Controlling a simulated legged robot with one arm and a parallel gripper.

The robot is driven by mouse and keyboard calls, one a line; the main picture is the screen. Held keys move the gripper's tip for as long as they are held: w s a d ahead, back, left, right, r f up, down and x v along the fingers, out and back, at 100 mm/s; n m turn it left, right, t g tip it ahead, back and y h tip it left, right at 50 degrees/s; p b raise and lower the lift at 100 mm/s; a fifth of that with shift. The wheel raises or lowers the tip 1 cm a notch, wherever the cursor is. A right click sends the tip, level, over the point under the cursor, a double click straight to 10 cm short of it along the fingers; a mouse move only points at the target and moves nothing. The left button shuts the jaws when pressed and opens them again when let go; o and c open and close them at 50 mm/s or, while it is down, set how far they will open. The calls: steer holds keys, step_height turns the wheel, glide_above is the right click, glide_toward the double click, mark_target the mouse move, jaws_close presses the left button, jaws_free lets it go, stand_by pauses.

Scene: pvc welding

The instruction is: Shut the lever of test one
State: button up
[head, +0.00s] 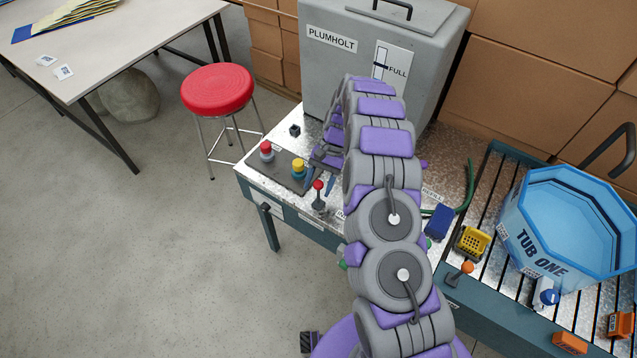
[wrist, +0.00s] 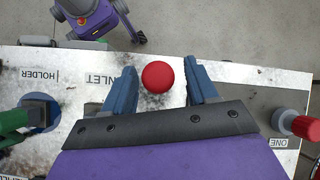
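A lever with a red ball knob (head: 318,185) stands on the metal bench top, and its ball also shows in the wrist view (wrist: 157,77). My gripper (wrist: 160,74) is open, with one blue finger on each side of the red ball and a gap on both sides. In the head view my gripper (head: 320,180) is partly hidden by my arm. A red cylindrical knob (wrist: 304,127) lies right of the gripper in the wrist view, beside a label reading ONE (wrist: 279,143). I cannot tell which control that label names.
A red knob (head: 266,147) and a yellow knob (head: 298,167) stand on a dark plate at the bench's left end. The grey PLUMHOLT tank (head: 345,75) is behind. A blue tub (head: 575,225) sits on rollers at right. A red stool (head: 217,90) stands left; the floor is open.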

steer(key=p+v, duration=1.2)
steer(key=v, duration=0.5)
stand_by(0.3)
steer(key=shift+r+p, duration=0.15)
steer(key=shift+p, duration=0.5)
steer(key=shift+w+p, duration=0.1)
steer(key=shift+p, duration=0.4)
